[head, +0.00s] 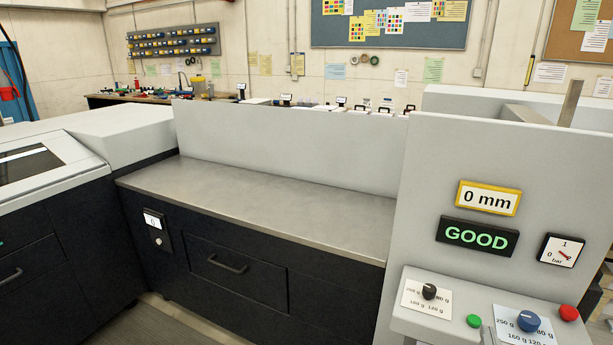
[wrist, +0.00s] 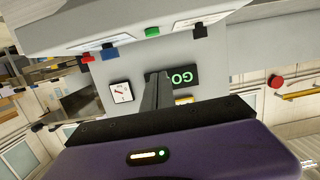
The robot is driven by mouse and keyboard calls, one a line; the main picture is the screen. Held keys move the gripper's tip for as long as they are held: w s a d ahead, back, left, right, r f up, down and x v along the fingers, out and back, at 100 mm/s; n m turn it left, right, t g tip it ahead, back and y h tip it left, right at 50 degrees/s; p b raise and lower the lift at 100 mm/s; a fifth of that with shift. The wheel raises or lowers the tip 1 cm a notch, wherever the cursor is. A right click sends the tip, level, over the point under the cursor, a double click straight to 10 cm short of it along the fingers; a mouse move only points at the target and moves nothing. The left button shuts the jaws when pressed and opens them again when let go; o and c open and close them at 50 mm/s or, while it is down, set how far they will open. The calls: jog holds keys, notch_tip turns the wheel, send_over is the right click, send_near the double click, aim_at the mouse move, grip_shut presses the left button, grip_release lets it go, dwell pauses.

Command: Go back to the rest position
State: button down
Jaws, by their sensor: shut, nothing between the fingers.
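My gripper (wrist: 158,77) shows in the wrist view, its dark fingers together and empty. They point toward the grey machine panel and partly cover the green-lettered GOOD display (wrist: 184,76). I cannot tell the distance between fingertips and panel. The gripper and arm do not show in the head view. There the panel stands at the right, with a yellow-framed sign (head: 488,198) reading 0 mm and the GOOD display (head: 477,236) below it.
A sloping ledge under the panel carries a black knob (head: 429,291), a green button (head: 473,321), a blue knob (head: 528,321) and a red button (head: 569,313). The grey counter (head: 270,200) is bare. Another machine (head: 60,150) stands left.

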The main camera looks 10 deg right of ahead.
jog(key=s+a+r+n+t+y, duration=0.15)
jog(key=s+a+t, duration=0.25)
jog(key=s+a, duration=0.7)
jog(key=s+a+f+n+y, duration=0.1)
jog(key=s+a+y, duration=0.1)
jog(key=s, duration=0.4)
jog(key=s+a+f+n+g+y, duration=0.1)
jog(key=s+a+n+y, duration=0.1)
jog(key=s, duration=0.5)
jog(key=s+a+f+n+g+y, duration=0.1)
jog(key=s+a+n+y, duration=0.1)
jog(key=s, duration=0.5)
jog(key=a+y, duration=0.1)
jog(key=a, duration=0.1)
jog(key=shift+s+a+f, duration=0.2)
jog(key=shift+a+f, duration=0.15)
jog(key=shift+f, duration=0.05)
dwell(1.7)
